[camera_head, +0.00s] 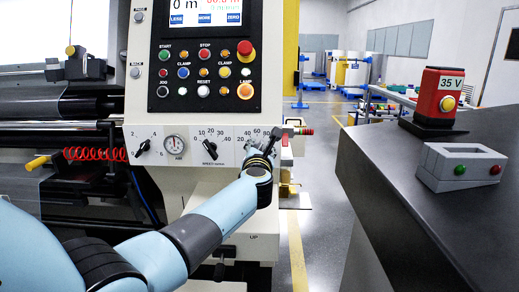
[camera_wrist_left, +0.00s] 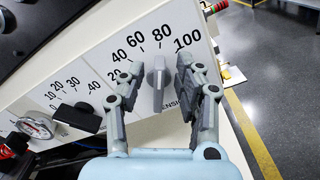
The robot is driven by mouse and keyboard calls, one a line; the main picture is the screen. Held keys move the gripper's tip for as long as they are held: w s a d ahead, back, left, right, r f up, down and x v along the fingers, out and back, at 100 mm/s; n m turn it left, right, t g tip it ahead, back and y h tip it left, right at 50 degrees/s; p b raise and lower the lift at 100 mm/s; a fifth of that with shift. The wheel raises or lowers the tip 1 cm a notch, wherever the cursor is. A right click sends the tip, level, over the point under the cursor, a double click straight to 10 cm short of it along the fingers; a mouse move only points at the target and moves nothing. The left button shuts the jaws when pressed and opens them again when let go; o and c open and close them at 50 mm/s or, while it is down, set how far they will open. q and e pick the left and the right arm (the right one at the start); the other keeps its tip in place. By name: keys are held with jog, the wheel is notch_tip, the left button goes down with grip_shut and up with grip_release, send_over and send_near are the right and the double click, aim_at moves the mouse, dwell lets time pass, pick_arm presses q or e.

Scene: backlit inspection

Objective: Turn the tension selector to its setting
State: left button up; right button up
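The tension selector (camera_wrist_left: 158,82) is a grey bar-shaped knob on a white panel, with a scale marked from 20 to 100 around it. In the left wrist view its upper end points roughly toward the 80. My left gripper (camera_wrist_left: 159,75) is open, one finger on each side of the knob, with a visible gap on both sides. In the head view the left gripper (camera_head: 262,146) is at the panel's right end and mostly hides the selector. The lettering below the knob is partly covered. My right gripper is not in view.
A speed knob (camera_head: 210,148), a round gauge (camera_head: 174,147) and another knob (camera_head: 144,147) lie left along the panel. The button panel (camera_head: 205,73) is above. A dark counter (camera_head: 400,190) at right holds a red unit (camera_head: 436,100) labelled 35 V and a grey button box (camera_head: 461,167).

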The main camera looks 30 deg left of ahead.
pick_arm(q)
jog(key=v, duration=1.2)
